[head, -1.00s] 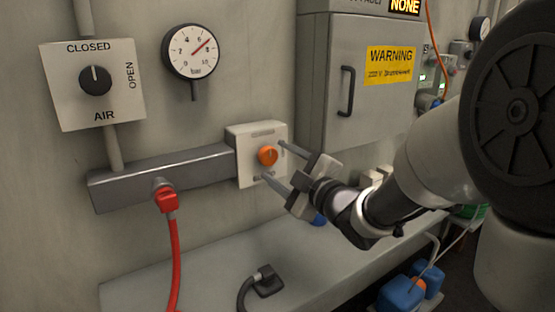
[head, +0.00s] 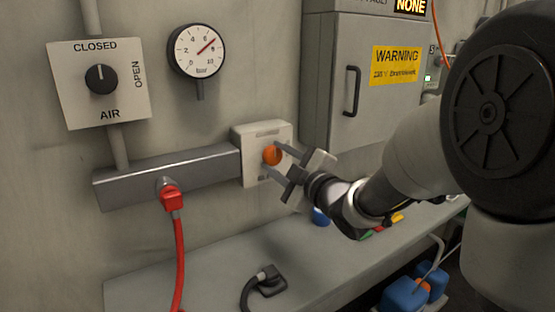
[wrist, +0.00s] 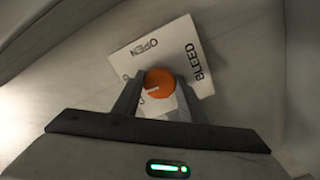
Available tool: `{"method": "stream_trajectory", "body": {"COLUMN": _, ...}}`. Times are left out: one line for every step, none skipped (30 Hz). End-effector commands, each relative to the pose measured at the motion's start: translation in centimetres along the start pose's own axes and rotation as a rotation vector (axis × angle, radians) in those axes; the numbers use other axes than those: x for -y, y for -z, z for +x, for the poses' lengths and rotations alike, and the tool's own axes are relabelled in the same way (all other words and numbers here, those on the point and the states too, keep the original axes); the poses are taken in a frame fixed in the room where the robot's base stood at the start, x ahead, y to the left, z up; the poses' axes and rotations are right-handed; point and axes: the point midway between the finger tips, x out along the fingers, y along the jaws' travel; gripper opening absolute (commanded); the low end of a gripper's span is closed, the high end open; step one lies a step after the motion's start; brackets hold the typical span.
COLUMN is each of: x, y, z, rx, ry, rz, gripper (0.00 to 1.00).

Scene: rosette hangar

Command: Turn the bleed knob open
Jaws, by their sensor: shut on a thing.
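The orange bleed knob (head: 272,155) sits on a white plate (head: 249,139) at the right end of the grey manifold. My gripper (head: 272,159) reaches in from the right, its fingers on either side of the knob. In the wrist view the knob (wrist: 159,82) lies between the two finger ends, and my gripper (wrist: 158,96) is shut on it. The plate (wrist: 182,50) reads OPEN and BLEED there. The knob's pale mark points toward lower left in that view, not at the word OPEN. Part of the plate is hidden behind the fingers.
The air knob (head: 100,79) points up at CLOSED. The gauge (head: 196,50) has its red needle between 6 and 8. A red hose (head: 177,255) hangs from the manifold (head: 140,182). A grey cabinet (head: 388,110) stands close right of the plate. A black connector (head: 268,281) lies on the ledge below.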

Motion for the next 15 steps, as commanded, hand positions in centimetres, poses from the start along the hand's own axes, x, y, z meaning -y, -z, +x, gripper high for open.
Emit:
{"method": "stream_trajectory", "body": {"x": 0.02, "y": -0.03, "z": -0.02, "rx": 0.0, "ry": 0.0, "rz": 0.007, "gripper": 0.16}}
{"method": "stream_trajectory", "body": {"x": 0.02, "y": -0.03, "z": -0.02, "rx": 0.001, "ry": 0.0, "rz": 0.013, "gripper": 0.16}}
{"method": "stream_trajectory", "body": {"x": 0.02, "y": -0.04, "z": -0.03, "rx": 0.001, "ry": 0.0, "rz": 0.023, "gripper": 0.16}}
{"method": "stream_trajectory", "body": {"x": 0.02, "y": -0.04, "z": -0.03, "rx": 0.001, "ry": 0.0, "rz": 0.032, "gripper": 0.16}}
{"method": "stream_trajectory", "body": {"x": 0.02, "y": -0.05, "z": -0.04, "rx": 0.001, "ry": 0.0, "rz": 0.044, "gripper": 0.16}}
{"method": "stream_trajectory", "body": {"x": 0.02, "y": -0.06, "z": -0.04, "rx": 0.001, "ry": 0.0, "rz": 0.061, "gripper": 0.16}}
{"method": "stream_trajectory", "body": {"x": 0.02, "y": -0.07, "z": -0.04, "rx": 0.001, "ry": 0.0, "rz": 0.077, "gripper": 0.16}}
{"method": "stream_trajectory", "body": {"x": 0.03, "y": -0.08, "z": -0.05, "rx": 0.001, "ry": 0.0, "rz": 0.093, "gripper": 0.16}}
{"method": "stream_trajectory", "body": {"x": 0.03, "y": -0.08, "z": -0.05, "rx": 0.001, "ry": 0.0, "rz": 0.119, "gripper": 0.16}}
{"method": "stream_trajectory", "body": {"x": 0.04, "y": -0.07, "z": -0.05, "rx": 0.001, "ry": 0.0, "rz": 0.14, "gripper": 0.16}}
{"method": "stream_trajectory", "body": {"x": 0.05, "y": -0.06, "z": -0.05, "rx": 0.001, "ry": 0.0, "rz": 0.162, "gripper": 0.16}}
{"method": "stream_trajectory", "body": {"x": 0.06, "y": -0.05, "z": -0.04, "rx": 0.001, "ry": 0.0, "rz": 0.194, "gripper": 0.16}}
{"method": "stream_trajectory", "body": {"x": 0.07, "y": -0.04, "z": -0.04, "rx": 0.001, "ry": 0.0, "rz": 0.22, "gripper": 0.16}}
{"method": "stream_trajectory", "body": {"x": 0.07, "y": -0.03, "z": -0.04, "rx": 0.001, "ry": 0.0, "rz": 0.247, "gripper": 0.16}}
{"method": "stream_trajectory", "body": {"x": 0.07, "y": -0.03, "z": -0.04, "rx": 0.001, "ry": 0.0, "rz": 0.283, "gripper": 0.16}}
